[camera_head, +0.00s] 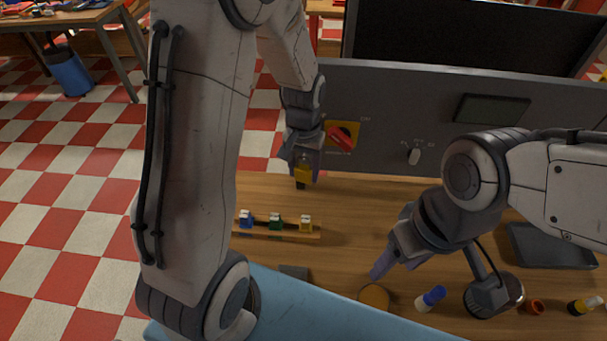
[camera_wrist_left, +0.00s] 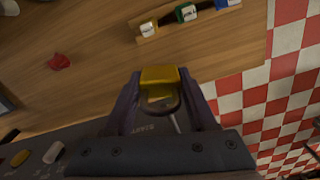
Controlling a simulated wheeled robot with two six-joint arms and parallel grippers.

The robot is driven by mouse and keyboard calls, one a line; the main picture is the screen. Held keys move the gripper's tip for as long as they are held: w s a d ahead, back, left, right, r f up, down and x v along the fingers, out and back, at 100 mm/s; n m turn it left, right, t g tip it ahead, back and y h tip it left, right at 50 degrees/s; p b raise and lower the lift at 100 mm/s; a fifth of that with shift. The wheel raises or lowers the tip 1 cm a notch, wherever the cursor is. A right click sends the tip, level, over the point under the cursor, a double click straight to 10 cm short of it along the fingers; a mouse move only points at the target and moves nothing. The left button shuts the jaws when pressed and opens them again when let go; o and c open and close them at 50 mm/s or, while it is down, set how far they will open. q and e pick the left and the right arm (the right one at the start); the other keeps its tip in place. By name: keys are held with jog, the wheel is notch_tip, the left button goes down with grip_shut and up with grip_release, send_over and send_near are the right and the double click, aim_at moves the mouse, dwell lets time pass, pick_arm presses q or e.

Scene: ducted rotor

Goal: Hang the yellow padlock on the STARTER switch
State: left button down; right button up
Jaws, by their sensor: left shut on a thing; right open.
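The yellow padlock (camera_head: 303,176) is held between the fingers of my left gripper (camera_head: 302,163), just in front of the grey panel. In the left wrist view the padlock's yellow body (camera_wrist_left: 160,77) sits between the fingertips of my left gripper (camera_wrist_left: 161,95), with its shackle toward the panel. The STARTER switch (camera_head: 343,136) is a red rotary handle on a yellow plate, right of and a little above the padlock. The padlock appears apart from it. The handle is hidden in the wrist view. My right gripper (camera_head: 385,266) is open and empty, low over the table.
A rack (camera_head: 262,233) with blue, green and yellow pieces stands on the wooden table. A white toggle (camera_head: 414,156) is on the panel. An orange disc (camera_head: 374,297), a blue-and-white cylinder (camera_head: 431,298) and a dark tray (camera_head: 548,247) lie at the right. A red object (camera_wrist_left: 60,62) lies on the table.

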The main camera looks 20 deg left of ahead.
pick_arm(q)
jog(key=shift+w+a+f, duration=0.2)
jog(key=shift+w, duration=0.55)
jog(key=shift+w+a+f, duration=0.25)
jog(key=shift+w, duration=0.5)
jog(key=shift+w+a+f, duration=0.2)
jog(key=shift+w, duration=0.55)
jog(key=shift+c, duration=0.6)
grip_release()
